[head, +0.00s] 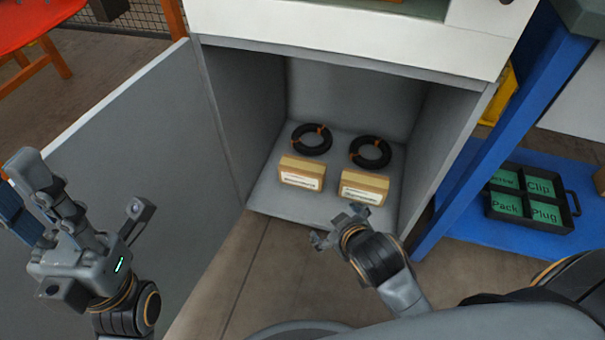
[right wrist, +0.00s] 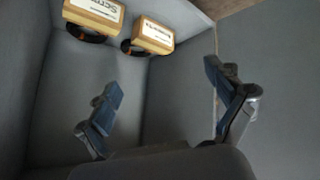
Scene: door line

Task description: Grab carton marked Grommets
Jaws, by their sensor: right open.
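Two tan cartons with white labels stand side by side on the floor of an open cabinet, the left carton (head: 302,173) and the right carton (head: 364,187). Their lettering is too small to read in the head view. The right wrist view shows them upside down at the top, one carton (right wrist: 95,12) left and one (right wrist: 147,36) right; I cannot surely read which says Grommets. My right gripper (head: 338,226) is open and empty, just in front of the right carton, apart from both; its fingers show in the wrist view (right wrist: 160,80). My left gripper (head: 85,190) is open and empty by the cabinet door.
Two black coils with orange ties, left (head: 312,139) and right (head: 370,152), lie behind the cartons. Side walls bound the cabinet (head: 340,90). Its grey door (head: 140,150) stands open at left.

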